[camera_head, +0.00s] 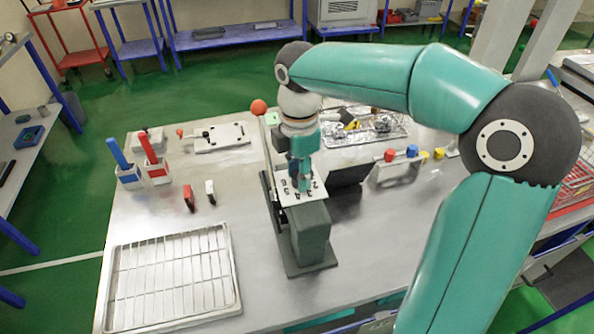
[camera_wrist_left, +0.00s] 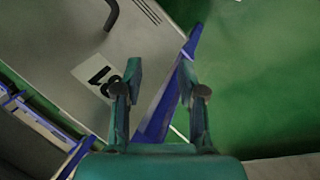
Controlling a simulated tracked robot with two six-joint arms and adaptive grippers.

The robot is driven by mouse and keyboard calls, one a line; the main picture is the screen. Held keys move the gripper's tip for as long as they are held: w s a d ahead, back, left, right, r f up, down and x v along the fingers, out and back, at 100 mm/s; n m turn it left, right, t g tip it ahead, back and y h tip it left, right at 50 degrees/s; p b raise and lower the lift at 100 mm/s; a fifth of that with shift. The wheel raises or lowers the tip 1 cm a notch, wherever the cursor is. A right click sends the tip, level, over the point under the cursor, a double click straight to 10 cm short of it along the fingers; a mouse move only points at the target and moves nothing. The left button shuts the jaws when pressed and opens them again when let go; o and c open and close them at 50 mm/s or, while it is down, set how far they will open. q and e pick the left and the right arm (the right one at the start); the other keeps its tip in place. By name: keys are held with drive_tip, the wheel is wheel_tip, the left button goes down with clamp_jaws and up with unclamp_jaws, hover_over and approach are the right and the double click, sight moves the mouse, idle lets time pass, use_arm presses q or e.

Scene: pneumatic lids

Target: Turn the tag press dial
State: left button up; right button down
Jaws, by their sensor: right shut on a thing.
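The tag press (camera_head: 312,235) stands on the bench, a dark grey block on a flat base. It has a pale top plate (camera_head: 284,194) with several dark marks. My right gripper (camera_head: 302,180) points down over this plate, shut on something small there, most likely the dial. The fingers hide the dial, so its position cannot be read. A red ball (camera_head: 258,107) shows behind the press, at the end of a thin bar. My left gripper (camera_wrist_left: 160,75) shows only in the left wrist view, open and empty, away from the press.
A wire rack tray (camera_head: 172,277) lies front left. Red and blue handled tools in holders (camera_head: 157,172) stand at the left. A fixture with red and blue knobs (camera_head: 398,170) is right of the press. A foil-like tray (camera_head: 365,128) with parts lies behind.

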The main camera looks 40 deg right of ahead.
drive_tip(key=shift+w+r+n, duration=0.15)
drive_tip(key=shift+n, duration=0.25)
drive_tip(key=c, duration=0.8)
unclamp_jaws()
wheel_tip(320, 180, up, 12)
drive_tip(key=shift+f, duration=0.15)
idle(0.3)
